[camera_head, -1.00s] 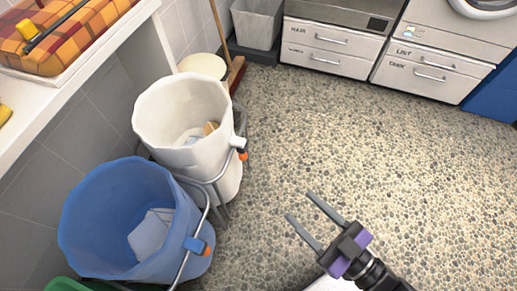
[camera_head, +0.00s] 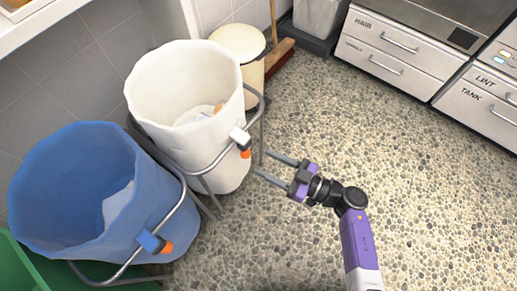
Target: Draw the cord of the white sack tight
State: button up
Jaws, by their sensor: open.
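The white sack (camera_head: 165,105) hangs wide open in a grey metal frame, with some light cloth and a tan item inside. On its front right is a white cord lock (camera_head: 238,136) with an orange end (camera_head: 245,153). My gripper (camera_head: 262,165) is open and empty. Its two fingers point left toward the sack, just right of and slightly below the orange end. In this view I cannot tell how much gap lies between the fingers and the sack. The cord around the rim is not clearly visible.
A blue sack (camera_head: 75,175) in a like frame stands at the left, with its own orange-ended lock (camera_head: 168,247). A green bin (camera_head: 30,270) is at the lower left. A cream lidded bin (camera_head: 250,75) and a broom (camera_head: 278,52) stand behind. The pebbled floor at right is clear.

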jog(key=b+x, duration=0.2)
jog(key=x, duration=0.4)
jog(key=shift+w+a+f, duration=0.1)
jog(key=shift+w+a, duration=0.1)
jog(key=shift+w+a+b, duration=0.3)
jog(key=shift+w+a, duration=0.05)
jog(key=shift+a, duration=0.25)
grip_shut()
dwell(0.8)
